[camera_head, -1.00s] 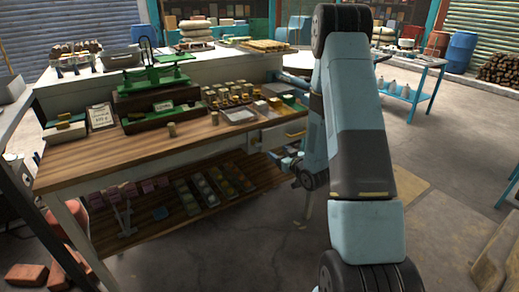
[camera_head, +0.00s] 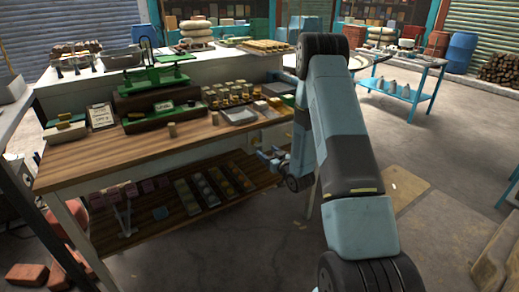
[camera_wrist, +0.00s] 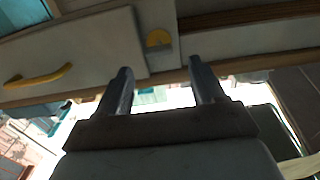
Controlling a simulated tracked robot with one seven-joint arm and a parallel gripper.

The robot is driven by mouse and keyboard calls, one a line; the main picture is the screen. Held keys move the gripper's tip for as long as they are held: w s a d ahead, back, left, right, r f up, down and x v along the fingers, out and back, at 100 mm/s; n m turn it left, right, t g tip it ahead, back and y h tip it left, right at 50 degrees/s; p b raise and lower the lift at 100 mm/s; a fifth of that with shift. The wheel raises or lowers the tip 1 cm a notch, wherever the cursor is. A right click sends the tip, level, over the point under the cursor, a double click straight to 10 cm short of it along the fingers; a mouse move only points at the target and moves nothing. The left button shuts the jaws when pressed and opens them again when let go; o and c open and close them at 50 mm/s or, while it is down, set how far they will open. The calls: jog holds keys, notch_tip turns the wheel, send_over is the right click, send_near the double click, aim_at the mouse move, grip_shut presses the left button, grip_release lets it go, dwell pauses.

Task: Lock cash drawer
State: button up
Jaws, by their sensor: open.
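The cash drawer (camera_wrist: 75,55) has a pale front with a yellow bar handle (camera_wrist: 38,76), on the left in the wrist view. It looks shut or nearly shut; I cannot tell exactly. In the head view my gripper (camera_head: 270,158) is by the counter's right end, below the top. There my arm hides the handle and lock.
The wooden counter (camera_head: 110,160) holds a green scale (camera_head: 158,75), a clipboard (camera_head: 101,116), a grey tray (camera_head: 238,116) and several small jars. A lower shelf (camera_head: 150,222) with trays lies under the gripper's level. Open floor (camera_head: 430,200) is to the right.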

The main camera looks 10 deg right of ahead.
aim_at(260, 146)
jog(key=shift+x, duration=2.6)
